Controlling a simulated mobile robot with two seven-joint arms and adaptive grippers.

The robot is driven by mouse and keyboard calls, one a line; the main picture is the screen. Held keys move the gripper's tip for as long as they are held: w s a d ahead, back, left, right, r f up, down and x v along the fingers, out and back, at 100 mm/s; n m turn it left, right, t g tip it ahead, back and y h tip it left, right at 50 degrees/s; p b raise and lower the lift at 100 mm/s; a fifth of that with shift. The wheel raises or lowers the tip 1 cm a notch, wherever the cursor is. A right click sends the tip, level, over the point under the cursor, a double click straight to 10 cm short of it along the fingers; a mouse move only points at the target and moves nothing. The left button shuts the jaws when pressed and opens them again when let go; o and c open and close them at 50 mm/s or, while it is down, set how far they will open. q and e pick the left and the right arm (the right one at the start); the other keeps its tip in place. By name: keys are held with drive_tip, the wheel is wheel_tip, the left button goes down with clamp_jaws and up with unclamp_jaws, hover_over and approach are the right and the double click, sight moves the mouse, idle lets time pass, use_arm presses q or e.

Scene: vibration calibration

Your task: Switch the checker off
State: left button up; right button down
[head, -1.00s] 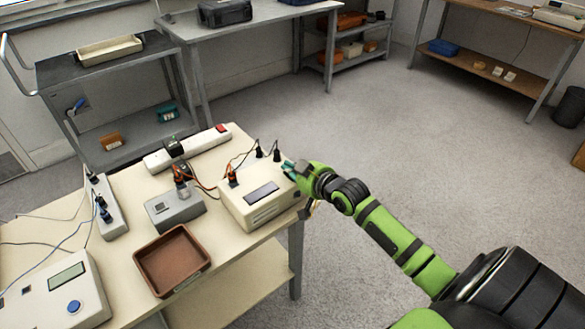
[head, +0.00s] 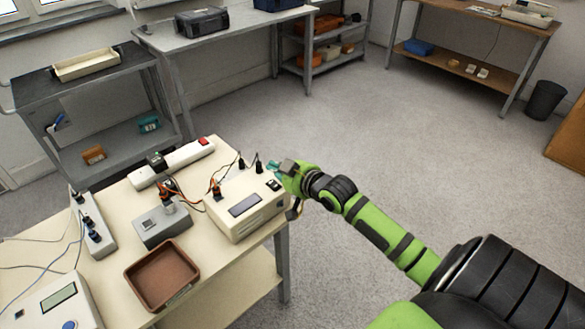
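The cream box with a dark display (head: 245,205), which looks like the checker, stands at the right end of the cream table. A small black switch (head: 273,185) shows on its top near the right back corner. Black and orange plugs with cables stand on its back part. My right gripper (head: 277,169) is just behind that corner, close to the switch; its teal fingertips are small and partly hidden, so I cannot tell whether they are open or touch the box. My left gripper is out of view.
A grey box (head: 162,227), a brown tray (head: 162,274), a power strip with a red switch (head: 172,164), another strip (head: 92,225) and a cream device with a blue button (head: 58,305) share the table. Open floor lies right of it.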

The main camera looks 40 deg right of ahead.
drive_tip(key=v, duration=0.7)
drive_tip(key=shift+w+r, duration=0.1)
drive_tip(key=s+d+f+m+g+h, duration=0.1)
drive_tip(key=s+d+f+g, duration=0.1)
drive_tip(key=f, duration=0.7)
drive_tip(key=s+d+f+m+g+h, duration=0.1)
drive_tip(key=s+d+f, duration=0.1)
drive_tip(key=f, duration=0.8)
drive_tip(key=s+a+f+g, duration=0.2)
drive_tip(key=s+f, duration=0.3)
drive_tip(key=f, duration=0.3)
drive_tip(key=s+a+f+g, duration=0.1)
drive_tip(key=s+f+g, duration=0.1)
drive_tip(key=s+f, duration=0.45)
drive_tip(key=s+a+f+n+g, duration=0.1)
drive_tip(key=s+a+f+g, duration=0.1)
drive_tip(key=s+a+f, duration=0.2)
drive_tip(key=s+a+f+n+g, duration=0.1)
drive_tip(key=s+a+f, duration=0.4)
drive_tip(key=s, duration=0.8)
drive_tip(key=s+a+f+n+g+y, duration=0.1)
drive_tip(key=s+a+f+g, duration=0.2)
drive_tip(key=s+a+f, duration=0.2)
drive_tip(key=s+f, duration=0.3)
drive_tip(key=f, duration=0.1)
drive_tip(key=shift+s+n, duration=0.25)
drive_tip(key=shift+n, duration=0.15)
